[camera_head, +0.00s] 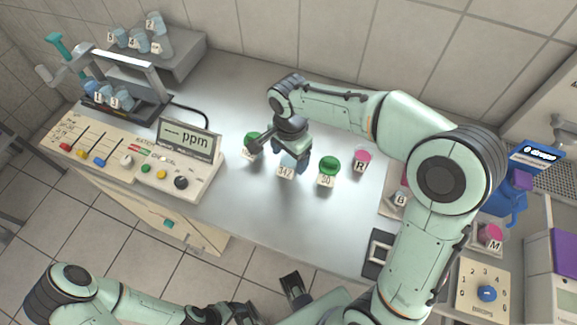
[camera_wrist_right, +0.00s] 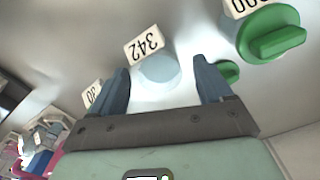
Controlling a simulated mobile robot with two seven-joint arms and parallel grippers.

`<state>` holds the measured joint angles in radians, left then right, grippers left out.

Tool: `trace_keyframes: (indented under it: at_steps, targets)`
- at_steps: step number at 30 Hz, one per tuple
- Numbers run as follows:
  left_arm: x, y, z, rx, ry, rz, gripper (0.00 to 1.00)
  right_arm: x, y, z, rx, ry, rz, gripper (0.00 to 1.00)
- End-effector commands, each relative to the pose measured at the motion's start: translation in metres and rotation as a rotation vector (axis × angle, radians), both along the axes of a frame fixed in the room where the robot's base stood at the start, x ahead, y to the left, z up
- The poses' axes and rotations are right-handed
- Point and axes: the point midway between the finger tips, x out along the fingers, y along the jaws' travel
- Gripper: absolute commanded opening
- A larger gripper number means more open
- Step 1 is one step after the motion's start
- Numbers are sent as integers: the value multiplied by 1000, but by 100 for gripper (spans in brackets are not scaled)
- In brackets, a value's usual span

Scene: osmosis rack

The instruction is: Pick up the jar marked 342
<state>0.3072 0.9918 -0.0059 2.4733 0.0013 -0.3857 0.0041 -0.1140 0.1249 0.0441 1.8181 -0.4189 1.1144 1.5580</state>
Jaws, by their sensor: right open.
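The jar marked 342 (camera_head: 286,170) stands on the grey bench in the head view, its white label facing front and its upper part partly covered by my right gripper (camera_head: 297,165). In the right wrist view the jar (camera_wrist_right: 160,71) has a pale blue round top and its 342 label beside it. My right gripper (camera_wrist_right: 166,88) is open, its two blue fingers apart on either side of the jar's pale top, with nothing gripped. Part of my left arm and dark gripper parts (camera_head: 265,300) show at the bottom of the head view; its jaw state is unclear.
A green-lidded jar (camera_head: 329,166) and a pink-lidded jar marked R (camera_head: 362,156) stand right of the 342 jar. Another green jar (camera_head: 251,138) stands left. A control panel with a ppm display (camera_head: 189,140) is further left. The front bench is clear.

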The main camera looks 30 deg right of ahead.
Motion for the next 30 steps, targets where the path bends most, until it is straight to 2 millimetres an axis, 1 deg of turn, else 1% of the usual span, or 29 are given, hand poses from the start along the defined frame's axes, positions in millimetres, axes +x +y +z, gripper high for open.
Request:
trace_keyframes:
  at_steps: [1,3,6,13,14,15,17,18,19,20,21,30]
  targets:
    - [0,0,-1,0,0,0,79,-2,0,-9,0,4,0,79]
    - [-1,0,-2,0,1,0,79,-1,0,-18,0,3,0,79]
    - [-1,0,-3,0,1,0,79,-1,0,-25,0,1,-1,79]
    - [-1,0,-3,0,1,0,79,-1,0,-26,-1,0,-1,79]
    - [-1,0,-3,0,1,0,79,-1,0,-26,0,0,-1,76]
    - [-1,0,-3,0,1,0,79,-1,0,-26,0,-1,-1,63]
    - [-1,0,-3,0,1,0,79,0,0,-26,0,-1,-1,43]
    - [-1,0,-3,0,1,0,79,0,0,-26,0,-1,0,30]
    - [-1,0,-3,0,1,0,79,-1,0,-26,0,-1,-1,21]
    - [-1,0,-3,0,1,0,79,-1,0,-26,0,-1,0,21]
    - [-1,0,-3,0,1,0,79,-1,0,-26,0,-1,0,16]
    - [0,0,0,0,0,0,79,0,-1,-23,0,-1,0,16]
